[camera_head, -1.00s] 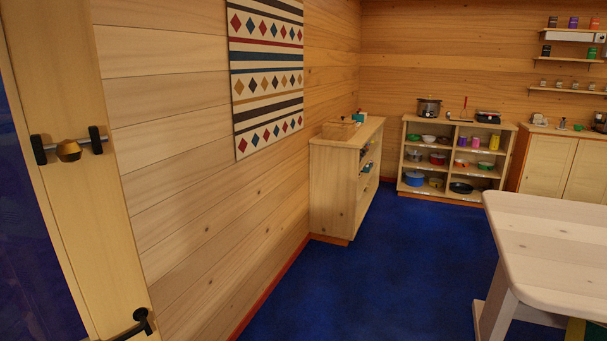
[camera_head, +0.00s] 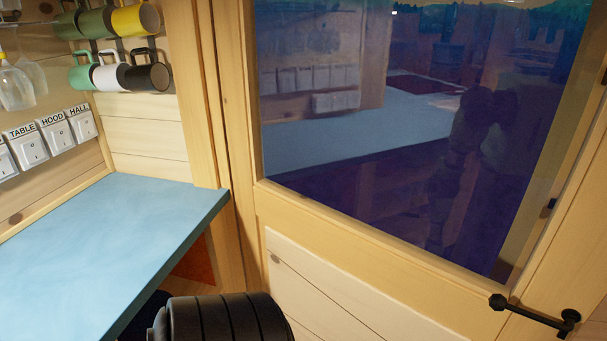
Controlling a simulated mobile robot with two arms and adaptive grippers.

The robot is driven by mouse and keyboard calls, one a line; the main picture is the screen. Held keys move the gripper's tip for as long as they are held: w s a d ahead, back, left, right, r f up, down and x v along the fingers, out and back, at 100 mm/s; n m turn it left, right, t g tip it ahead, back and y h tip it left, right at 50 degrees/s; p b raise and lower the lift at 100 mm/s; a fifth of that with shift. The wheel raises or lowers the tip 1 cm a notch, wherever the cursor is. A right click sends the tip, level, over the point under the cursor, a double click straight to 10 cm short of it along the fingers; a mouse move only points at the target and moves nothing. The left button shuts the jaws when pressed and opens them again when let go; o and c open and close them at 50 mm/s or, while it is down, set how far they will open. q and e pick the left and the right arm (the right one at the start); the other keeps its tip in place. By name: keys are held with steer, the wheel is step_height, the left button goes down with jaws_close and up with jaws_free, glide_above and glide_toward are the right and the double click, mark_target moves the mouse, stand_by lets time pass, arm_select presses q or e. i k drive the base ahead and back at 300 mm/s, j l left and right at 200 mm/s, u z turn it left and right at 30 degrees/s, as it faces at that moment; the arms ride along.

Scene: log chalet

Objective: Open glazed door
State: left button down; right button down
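The glazed door (camera_head: 350,235) fills the middle and right of the head view. It has a pale wood frame, a large dark reflective pane (camera_head: 400,130) and a light boarded panel below the glass. It looks closed, though its right edge is not clearly seen. A black lever handle (camera_head: 535,312) sits at the lower right of the door, with its bar pointing left. Neither gripper shows. A black ribbed rounded part at the bottom edge looks like a link of my arm, and it is apart from the handle in the picture.
A blue worktop (camera_head: 110,245) juts out at the left, its corner close to the door frame. Above it hang several mugs (camera_head: 120,50) and a row of labelled switches (camera_head: 50,140). A glass (camera_head: 15,85) hangs at the far left.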

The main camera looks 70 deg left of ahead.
mark_target(333, 276)
steer(key=u, duration=1.8)
